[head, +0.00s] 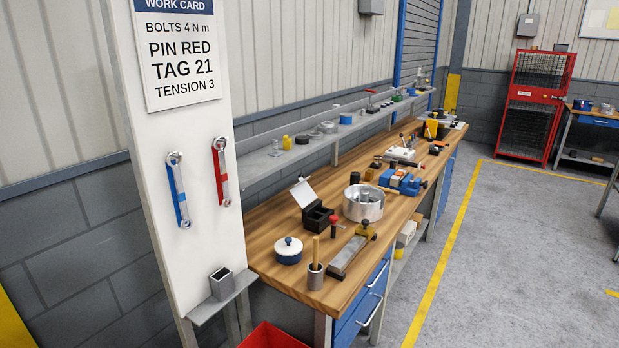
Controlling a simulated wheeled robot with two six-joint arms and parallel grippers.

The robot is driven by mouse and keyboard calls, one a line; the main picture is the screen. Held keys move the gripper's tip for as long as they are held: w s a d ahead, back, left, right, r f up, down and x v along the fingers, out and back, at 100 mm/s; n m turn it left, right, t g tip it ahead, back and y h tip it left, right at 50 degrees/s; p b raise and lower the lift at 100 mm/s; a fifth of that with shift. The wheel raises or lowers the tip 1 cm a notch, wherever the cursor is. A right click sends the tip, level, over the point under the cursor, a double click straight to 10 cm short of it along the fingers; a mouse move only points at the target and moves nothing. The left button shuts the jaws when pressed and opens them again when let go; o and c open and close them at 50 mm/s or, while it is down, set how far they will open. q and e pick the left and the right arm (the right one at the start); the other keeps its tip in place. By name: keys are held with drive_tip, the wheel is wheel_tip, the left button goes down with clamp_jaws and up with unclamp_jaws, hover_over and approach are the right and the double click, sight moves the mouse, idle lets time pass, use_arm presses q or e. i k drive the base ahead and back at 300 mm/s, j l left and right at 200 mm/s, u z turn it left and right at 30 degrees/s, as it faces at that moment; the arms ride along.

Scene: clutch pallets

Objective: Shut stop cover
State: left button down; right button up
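No part labelled as a stop cover can be made out. A black box (317,217) on the wooden workbench has a pale lid (303,191) standing open and tilted up at its back left. A small red-topped item (334,220) stands just right of the box, apart from or touching it, I cannot tell. Neither of my grippers is in view.
The wooden bench (268,255) carries a metal pot (363,205), a blue-and-white lidded pot (288,250), a grey cup (315,276), a flat block (346,257) and a blue vise (402,181). A white board (190,105) stands left. The floor (500,260) at right is clear.

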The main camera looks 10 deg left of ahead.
sight(302, 192)
drive_tip(key=i+l+u, duration=0.1)
drive_tip(key=l, duration=0.25)
drive_tip(key=i+l+u, duration=0.1)
drive_tip(key=i+l, duration=0.2)
drive_tip(key=i+l+u, duration=0.1)
drive_tip(key=l, duration=0.35)
drive_tip(key=i+l+u, duration=0.25)
drive_tip(key=i+l, duration=0.3)
drive_tip(key=l, duration=0.25)
drive_tip(key=i+l+u, duration=0.15)
drive_tip(key=i+l, duration=0.25)
drive_tip(key=l, duration=0.25)
drive_tip(key=i+l+u, duration=0.15)
drive_tip(key=l, duration=0.25)
drive_tip(key=i+l, duration=0.25)
drive_tip(key=i+l+u, duration=0.15)
drive_tip(key=l, duration=0.3)
